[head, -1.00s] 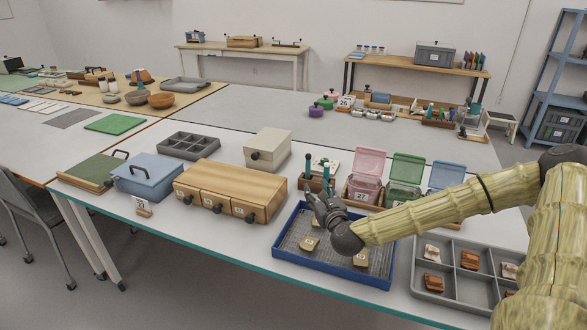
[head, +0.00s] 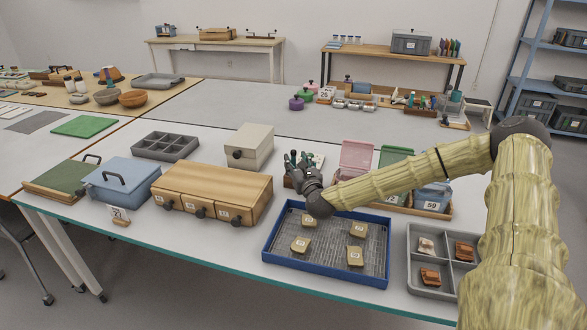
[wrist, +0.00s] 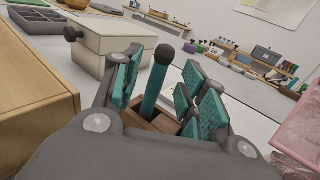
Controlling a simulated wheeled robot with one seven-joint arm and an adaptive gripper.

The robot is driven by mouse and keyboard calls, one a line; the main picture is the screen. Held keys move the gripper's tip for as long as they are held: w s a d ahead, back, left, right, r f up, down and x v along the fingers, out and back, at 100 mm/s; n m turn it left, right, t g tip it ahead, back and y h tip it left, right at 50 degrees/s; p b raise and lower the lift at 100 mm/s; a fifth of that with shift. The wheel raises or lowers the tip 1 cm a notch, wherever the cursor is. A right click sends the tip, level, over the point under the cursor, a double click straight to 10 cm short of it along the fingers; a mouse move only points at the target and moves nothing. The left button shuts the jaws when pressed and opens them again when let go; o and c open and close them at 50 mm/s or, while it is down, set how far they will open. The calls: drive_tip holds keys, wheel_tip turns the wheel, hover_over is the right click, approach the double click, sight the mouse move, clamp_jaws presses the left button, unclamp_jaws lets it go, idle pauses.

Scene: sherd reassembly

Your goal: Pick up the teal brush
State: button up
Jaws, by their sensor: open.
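In the wrist view a teal brush-like handle (wrist: 155,88) with a dark rounded top stands nearly upright in a wooden holder (wrist: 143,124). Its lower end is hidden in the holder. My gripper (wrist: 168,72) is open, with its teal-padded fingers on both sides of the handle; I cannot tell whether any finger touches it. In the head view my gripper (head: 301,166) is behind the blue tray and covers most of the holder, so the brush cannot be made out clearly there.
A wooden drawer box (head: 213,178) and a cream box (head: 249,145) stand left of my gripper. A pink bin (head: 357,158), a green bin (head: 396,157) and a blue bin (head: 433,196) stand right. The blue tray (head: 268,250) holds several sherds in front.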

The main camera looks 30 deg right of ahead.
sight(295, 158)
drive_tip(key=shift+x, duration=1.7)
drive_tip(key=shift+c, duration=0.3)
clamp_jaws()
drive_tip(key=shift+r, duration=0.2)
